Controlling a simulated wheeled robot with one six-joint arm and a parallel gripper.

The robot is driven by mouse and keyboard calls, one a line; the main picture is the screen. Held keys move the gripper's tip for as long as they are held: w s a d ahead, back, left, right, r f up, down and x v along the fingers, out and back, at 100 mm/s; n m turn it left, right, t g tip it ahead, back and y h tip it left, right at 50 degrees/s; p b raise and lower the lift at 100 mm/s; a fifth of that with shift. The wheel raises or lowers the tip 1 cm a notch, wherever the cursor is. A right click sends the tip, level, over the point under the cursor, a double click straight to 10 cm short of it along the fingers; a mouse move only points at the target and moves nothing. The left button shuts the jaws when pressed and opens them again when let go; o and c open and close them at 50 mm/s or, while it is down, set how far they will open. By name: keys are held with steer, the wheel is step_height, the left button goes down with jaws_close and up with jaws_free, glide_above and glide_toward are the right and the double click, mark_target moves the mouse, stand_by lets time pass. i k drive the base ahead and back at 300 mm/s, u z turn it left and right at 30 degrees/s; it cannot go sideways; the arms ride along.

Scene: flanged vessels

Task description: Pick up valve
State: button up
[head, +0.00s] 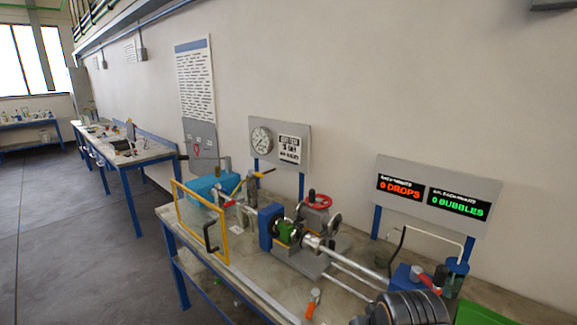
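On the test bench (340,255), a small green valve-like body (288,232) sits between dark round flanges, beside a blue block (268,225). A red handwheel (319,200) stands just behind it, on a grey fitting. I cannot tell for sure which of these is the task's valve. A silver shaft (345,258) runs from the flanges towards the lower right. My gripper is not visible in the head view, so I cannot see what it holds.
A yellow-framed clear guard (202,222) stands at the bench's left. An orange-handled item (313,303) lies near the front edge. A gauge panel (280,142) and a display panel (431,195) reading 0 drops and 0 bubbles stand behind. Open floor (75,230) lies left.

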mark_target(288, 233)
steer(key=u, duration=1.7)
steer(key=i, duration=2.3)
steer(key=z, duration=2.7)
steer(key=i, duration=0.5)
steer(key=z, duration=0.1)
